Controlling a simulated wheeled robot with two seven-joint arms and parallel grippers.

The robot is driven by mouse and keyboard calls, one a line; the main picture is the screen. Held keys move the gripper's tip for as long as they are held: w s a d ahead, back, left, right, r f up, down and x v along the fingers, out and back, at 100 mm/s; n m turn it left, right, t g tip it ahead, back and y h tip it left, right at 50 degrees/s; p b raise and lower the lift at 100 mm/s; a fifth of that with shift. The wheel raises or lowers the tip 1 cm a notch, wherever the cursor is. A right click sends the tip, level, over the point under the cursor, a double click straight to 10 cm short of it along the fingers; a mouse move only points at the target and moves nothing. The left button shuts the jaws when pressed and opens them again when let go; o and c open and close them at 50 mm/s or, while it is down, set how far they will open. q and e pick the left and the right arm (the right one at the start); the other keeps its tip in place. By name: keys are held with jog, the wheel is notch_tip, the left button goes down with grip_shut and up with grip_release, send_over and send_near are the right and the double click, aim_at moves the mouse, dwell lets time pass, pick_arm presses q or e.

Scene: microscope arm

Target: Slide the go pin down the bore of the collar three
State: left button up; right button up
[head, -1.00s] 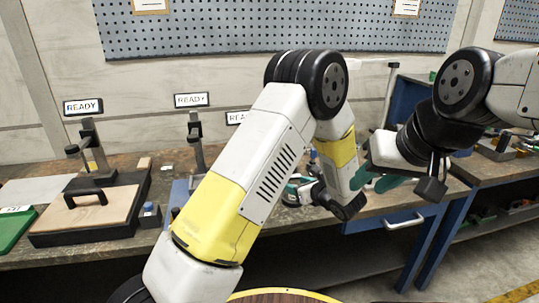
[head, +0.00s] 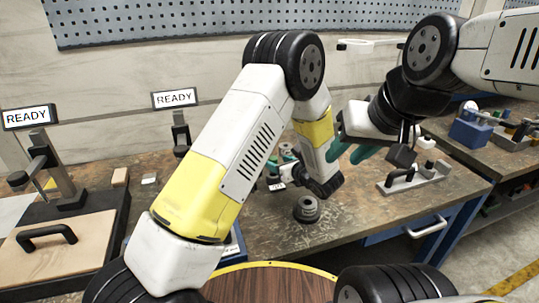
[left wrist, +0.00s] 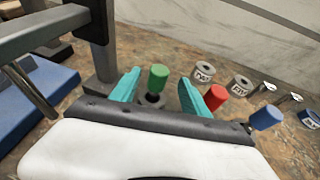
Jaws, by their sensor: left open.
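In the left wrist view a green-capped pin (left wrist: 158,78), seemingly the go pin, stands upright between the two teal fingers of my open left gripper (left wrist: 160,92). A gap shows on each side of it, and its lower end is in a dark grey round piece (left wrist: 152,101). A red-capped pin (left wrist: 215,97) is just right of the fingers. In the head view my left gripper (head: 287,157) is mostly hidden by my forearm. My right gripper (head: 352,149) has its teal fingers apart, empty.
A grey stepped round piece (head: 307,209) stands on the bench. A dark stand (left wrist: 103,50) rises close left of my left fingers. A metal fixture (head: 415,178) is further right.

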aim_at(270, 159)
pick_arm(q)
jog(key=x, duration=0.7)
jog(key=shift+a, duration=0.1)
grip_shut()
